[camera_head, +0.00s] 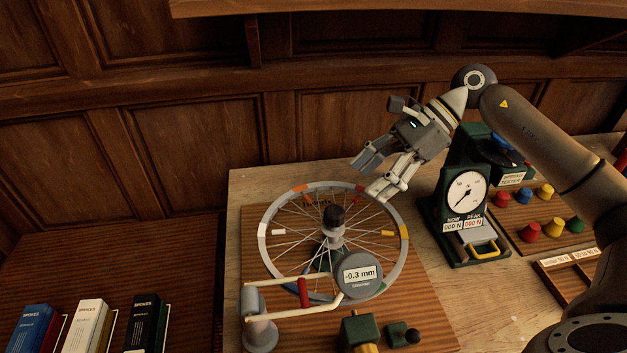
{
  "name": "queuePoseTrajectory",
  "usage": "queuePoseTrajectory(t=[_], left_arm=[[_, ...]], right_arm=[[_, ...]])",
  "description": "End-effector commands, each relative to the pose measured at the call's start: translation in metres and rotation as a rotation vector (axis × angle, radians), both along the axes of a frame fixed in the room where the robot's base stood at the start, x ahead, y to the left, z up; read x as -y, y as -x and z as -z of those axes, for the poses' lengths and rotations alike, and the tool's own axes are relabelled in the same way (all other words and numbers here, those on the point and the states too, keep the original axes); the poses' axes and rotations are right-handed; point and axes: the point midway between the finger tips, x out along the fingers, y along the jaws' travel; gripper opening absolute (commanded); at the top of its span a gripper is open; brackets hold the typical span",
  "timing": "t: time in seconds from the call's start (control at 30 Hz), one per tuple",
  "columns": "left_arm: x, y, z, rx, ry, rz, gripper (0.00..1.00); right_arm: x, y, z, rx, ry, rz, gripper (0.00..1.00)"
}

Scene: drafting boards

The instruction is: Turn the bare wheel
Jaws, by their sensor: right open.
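A spoked wheel (268,215) without a tyre lies flat on a stand with a dark hub post at its centre. Its grey rim carries coloured marks in white, orange, red and yellow. A round gauge (361,275) reading -0.3 mm sits over the near right part of the wheel, on a cream-coloured arm. My right gripper (371,179) reaches in from the right and is open. Its fingertips are at or just above the far right part of the rim; I cannot tell whether they touch. No left gripper shows.
A green dial tester (466,212) stands right of the wheel, with a board of coloured knobs (526,229) beyond. Spoke boxes (88,325) stand at the lower left. A green block (360,330) sits in front. A panelled wall and shelf close off the back.

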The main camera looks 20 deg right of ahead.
Motion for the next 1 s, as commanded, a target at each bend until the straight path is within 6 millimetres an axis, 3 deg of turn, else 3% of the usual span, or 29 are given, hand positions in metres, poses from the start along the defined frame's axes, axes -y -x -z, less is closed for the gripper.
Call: queuePoseTrajectory(t=[0.27,0.7,1.0], left_arm=[[0.0,0.002,-0.007,-0.003,0.0,0.0,0.4],[0.0,0.001,-0.034,-0.002,0.0,0.0,0.4],[0.0,0.001,-0.036,-0.002,0.0,0.001,0.4]], right_arm=[[-0.012,-0.001,0.01,-0.004,0.001,-0.002,0.58],[-0.065,-0.01,0.064,-0.002,-0.001,0.001,0.58],[-0.075,-0.012,0.077,-0.001,0.0,0.002,0.58]])
